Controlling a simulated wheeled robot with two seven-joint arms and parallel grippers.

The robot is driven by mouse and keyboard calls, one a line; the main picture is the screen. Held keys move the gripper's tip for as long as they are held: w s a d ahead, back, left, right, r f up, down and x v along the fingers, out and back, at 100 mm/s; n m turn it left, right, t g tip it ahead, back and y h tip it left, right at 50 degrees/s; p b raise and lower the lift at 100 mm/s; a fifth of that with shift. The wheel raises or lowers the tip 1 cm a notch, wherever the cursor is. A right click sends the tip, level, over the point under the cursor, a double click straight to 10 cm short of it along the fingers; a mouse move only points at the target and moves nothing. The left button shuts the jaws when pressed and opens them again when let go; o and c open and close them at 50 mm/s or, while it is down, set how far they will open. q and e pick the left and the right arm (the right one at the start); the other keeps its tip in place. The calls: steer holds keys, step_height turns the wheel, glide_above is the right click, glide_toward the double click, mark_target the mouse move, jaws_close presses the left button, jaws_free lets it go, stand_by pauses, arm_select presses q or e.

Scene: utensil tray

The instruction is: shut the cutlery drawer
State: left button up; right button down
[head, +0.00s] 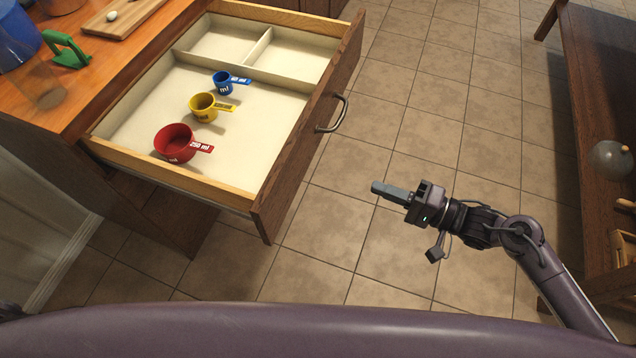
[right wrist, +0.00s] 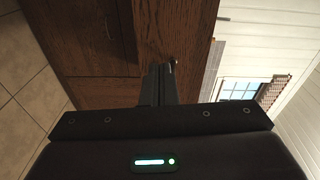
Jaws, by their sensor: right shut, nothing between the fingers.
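The cutlery drawer (head: 287,177) is pulled far out of the wooden cabinet in the head view. Its pale inside has a large compartment and two smaller ones at the back. A red measuring cup (head: 175,143), a yellow one (head: 204,107) and a blue one (head: 223,83) lie in the large compartment. A metal handle (head: 341,113) is on the drawer's front. My right gripper (head: 376,188) is shut and empty, apart from the drawer front and to its right. In the right wrist view its fingers (right wrist: 163,72) point at brown wood. My left gripper is not in view.
The counter (head: 92,77) holds a cutting board (head: 118,22), a green object (head: 68,50) and a blue container (head: 17,30). A dark wooden table (head: 598,75) with a grey round object (head: 609,158) stands at right. Tiled floor lies clear between.

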mark_target(298, 167)
steer(key=shift+g+y, duration=0.5)
steer(key=shift+g, duration=0.1)
steer(key=x, duration=0.5)
steer(key=s+r+x, duration=0.1)
steer(key=x, duration=0.3)
steer(key=s+x, duration=0.1)
steer(key=x, duration=0.4)
steer(key=shift+w+a+r, duration=0.15)
steer(key=shift+a+r, duration=0.25)
steer(key=shift+a, duration=0.25)
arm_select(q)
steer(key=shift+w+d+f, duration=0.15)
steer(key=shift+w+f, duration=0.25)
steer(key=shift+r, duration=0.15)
